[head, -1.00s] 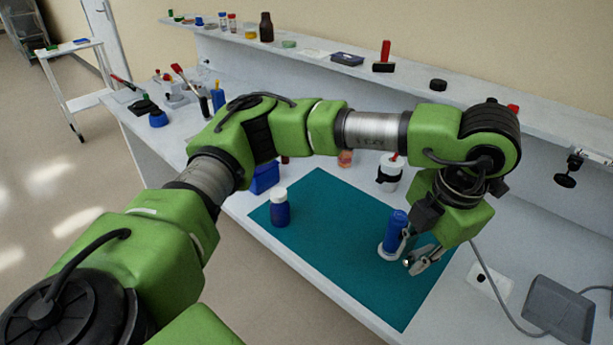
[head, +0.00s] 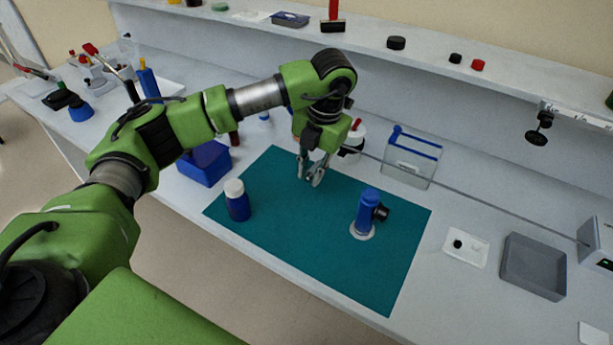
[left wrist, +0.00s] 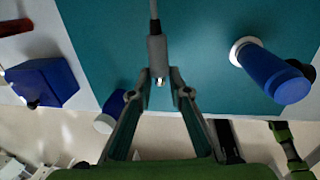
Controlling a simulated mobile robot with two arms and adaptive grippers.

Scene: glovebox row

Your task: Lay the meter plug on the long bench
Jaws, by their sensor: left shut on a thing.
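My left gripper (head: 311,176) is above the green mat on the long bench (head: 465,300), between a white-capped blue bottle and a blue upright device. In the left wrist view its fingers (left wrist: 158,95) are closed on the grey meter plug (left wrist: 157,55). The plug's cable leads away from the fingers. In the head view the cable (head: 480,203) stretches right to a pale box (head: 603,243) at the picture edge. The plug itself is hard to make out there. My right gripper is not in view.
The green mat (head: 290,240) is bare in front of the gripper. The blue bottle (head: 238,203) stands left, the blue device (head: 367,212) right. A blue box (head: 205,163), a clear box (head: 412,160) and a grey tray (head: 533,265) stand around the mat. A raised shelf (head: 370,35) runs behind.

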